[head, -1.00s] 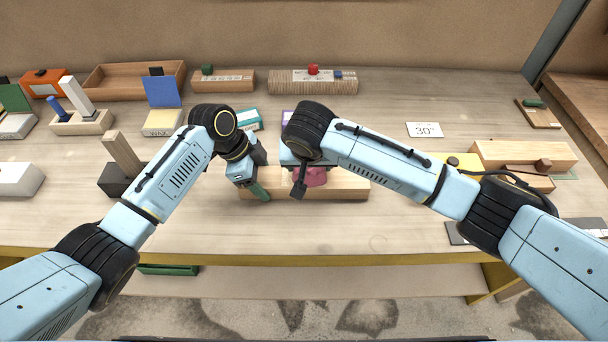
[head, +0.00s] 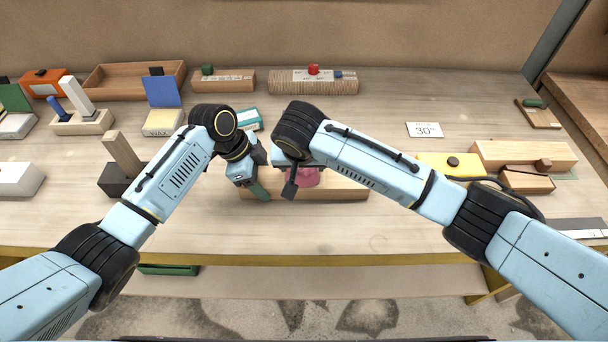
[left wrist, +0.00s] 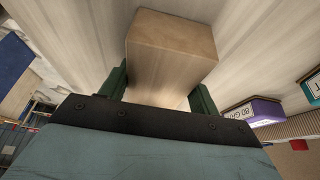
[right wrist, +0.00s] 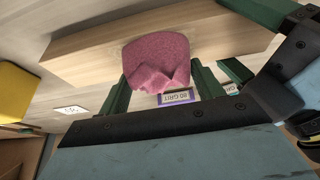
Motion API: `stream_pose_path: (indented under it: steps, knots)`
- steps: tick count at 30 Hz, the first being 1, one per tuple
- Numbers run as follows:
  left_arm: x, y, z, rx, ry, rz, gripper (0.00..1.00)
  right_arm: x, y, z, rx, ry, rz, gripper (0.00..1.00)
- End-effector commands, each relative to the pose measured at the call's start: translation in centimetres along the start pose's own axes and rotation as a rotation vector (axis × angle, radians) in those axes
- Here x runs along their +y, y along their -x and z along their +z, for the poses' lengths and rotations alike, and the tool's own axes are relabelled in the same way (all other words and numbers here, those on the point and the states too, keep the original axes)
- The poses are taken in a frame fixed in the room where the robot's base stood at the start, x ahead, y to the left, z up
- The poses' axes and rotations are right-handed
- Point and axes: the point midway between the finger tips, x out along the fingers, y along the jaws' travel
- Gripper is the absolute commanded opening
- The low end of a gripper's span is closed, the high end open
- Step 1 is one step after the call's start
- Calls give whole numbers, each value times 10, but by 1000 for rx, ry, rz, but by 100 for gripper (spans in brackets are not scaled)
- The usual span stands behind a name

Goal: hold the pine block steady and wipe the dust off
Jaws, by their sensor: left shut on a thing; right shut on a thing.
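The pine block (head: 345,188) is a long pale wooden bar lying flat near the table's front edge. My left gripper (head: 256,180) is shut on its left end; the left wrist view shows the block (left wrist: 172,50) between the green fingers (left wrist: 160,90). My right gripper (head: 296,178) is shut on a pink cloth (head: 307,178), left of the block's middle. In the right wrist view the crumpled cloth (right wrist: 157,58) lies against the block (right wrist: 85,45), between the fingers (right wrist: 160,85).
A purple-edged box marked 80 GRIT (right wrist: 177,97) and a teal-edged box (head: 249,119) stand just behind the block. A black holder with a wooden stick (head: 122,165) is to the left. A yellow box (head: 448,163) and wooden blocks are to the right. The table front is clear.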

Motion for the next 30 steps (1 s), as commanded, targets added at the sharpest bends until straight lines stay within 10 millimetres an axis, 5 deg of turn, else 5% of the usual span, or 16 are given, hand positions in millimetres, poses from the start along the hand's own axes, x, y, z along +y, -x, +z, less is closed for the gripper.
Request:
stream_pose_path:
  steps: [7, 17, 30]
  knots:
    - [0, 0, 0, 0, 0, 0, 40, 18, 0, 0, 0, -1, 3, 48]
    - [0, 0, 0, 0, 0, 0, 40, 19, 2, -2, 2, -1, 2, 48]
    - [0, 0, 0, 0, 0, 0, 40, 19, 40, -18, 3, 0, 0, 48]
